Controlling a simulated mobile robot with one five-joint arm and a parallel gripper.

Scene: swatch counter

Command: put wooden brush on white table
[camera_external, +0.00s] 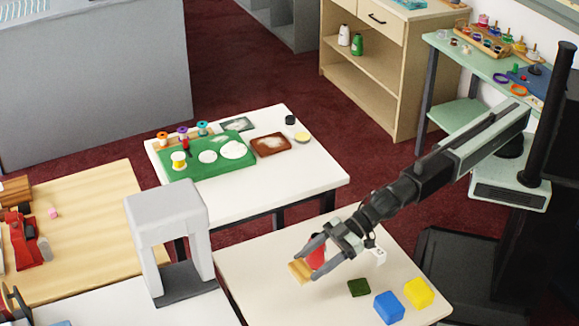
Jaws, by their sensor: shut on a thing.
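My gripper (318,254) is low over the pale near table (245,255), its fingers pointing down and left. It is shut on a small tan piece that looks like the wooden brush (299,271), at the fingertips. A red thing (316,249) shows between the fingers; I cannot tell if it is part of the brush or separate. I cannot tell whether the brush touches the tabletop. A white table (310,178) stands behind, with a green mat (205,172) on its left part.
A dark green block (359,288), a blue block (389,307) and a yellow block (419,293) lie right of my gripper. A grey arch (165,215) stands at left. The white table's right front is clear; spools, white discs and a brown tray (271,145) occupy its back.

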